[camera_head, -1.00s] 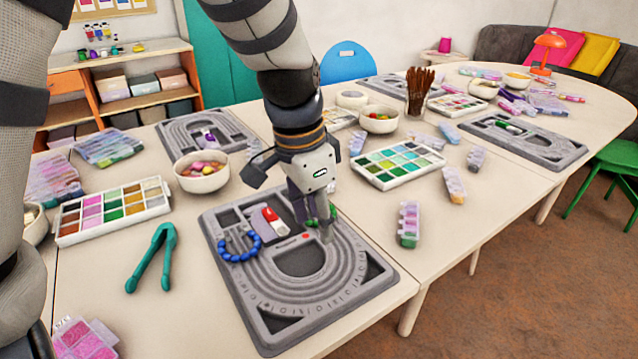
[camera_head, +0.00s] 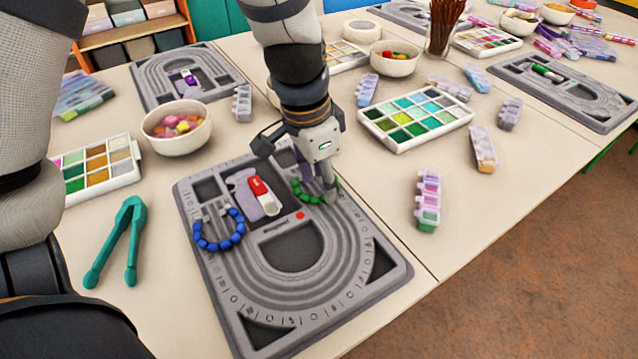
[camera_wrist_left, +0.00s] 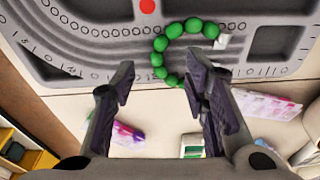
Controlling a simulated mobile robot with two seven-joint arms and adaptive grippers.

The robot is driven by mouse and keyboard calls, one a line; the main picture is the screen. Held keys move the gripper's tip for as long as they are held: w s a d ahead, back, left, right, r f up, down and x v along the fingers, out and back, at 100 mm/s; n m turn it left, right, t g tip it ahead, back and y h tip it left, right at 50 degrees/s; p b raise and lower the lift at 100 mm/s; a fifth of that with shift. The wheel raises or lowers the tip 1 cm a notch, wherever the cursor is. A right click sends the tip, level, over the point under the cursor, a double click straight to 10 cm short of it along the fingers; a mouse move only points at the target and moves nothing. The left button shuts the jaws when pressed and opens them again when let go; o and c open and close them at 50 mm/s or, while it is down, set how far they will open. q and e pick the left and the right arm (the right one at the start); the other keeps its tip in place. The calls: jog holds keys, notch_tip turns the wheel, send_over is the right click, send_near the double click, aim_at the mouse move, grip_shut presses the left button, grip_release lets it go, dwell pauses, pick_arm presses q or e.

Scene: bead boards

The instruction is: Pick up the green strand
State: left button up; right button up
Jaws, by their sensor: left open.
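The green strand (camera_head: 306,193) is a curved row of round beads on the upper right of the near grey bead board (camera_head: 352,313). In the left wrist view the green strand (camera_wrist_left: 158,60) forms an open arc with a pale end piece. My left gripper (camera_head: 322,182) is over the board beside the strand, and its fingers partly cover it in the head view. In the left wrist view the left gripper (camera_wrist_left: 163,85) is open, with the strand's lower end near the right finger. Nothing is held. My right gripper is not in view.
A blue strand (camera_head: 218,247) and a red-and-white item (camera_head: 262,194) lie on the same board. Green tweezers (camera_head: 117,243) lie left of it. A bead bowl (camera_head: 177,128) and a paint-like bead tray (camera_head: 416,116) stand behind.

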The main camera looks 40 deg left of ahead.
pick_arm(q)
notch_tip(320, 180, down, 2)
jog(key=shift+s+d+f, duration=0.1)
jog(key=shift+w+f, duration=0.2)
jog(key=shift+f, duration=0.15)
jog(key=shift+r, duration=0.1)
grip_shut()
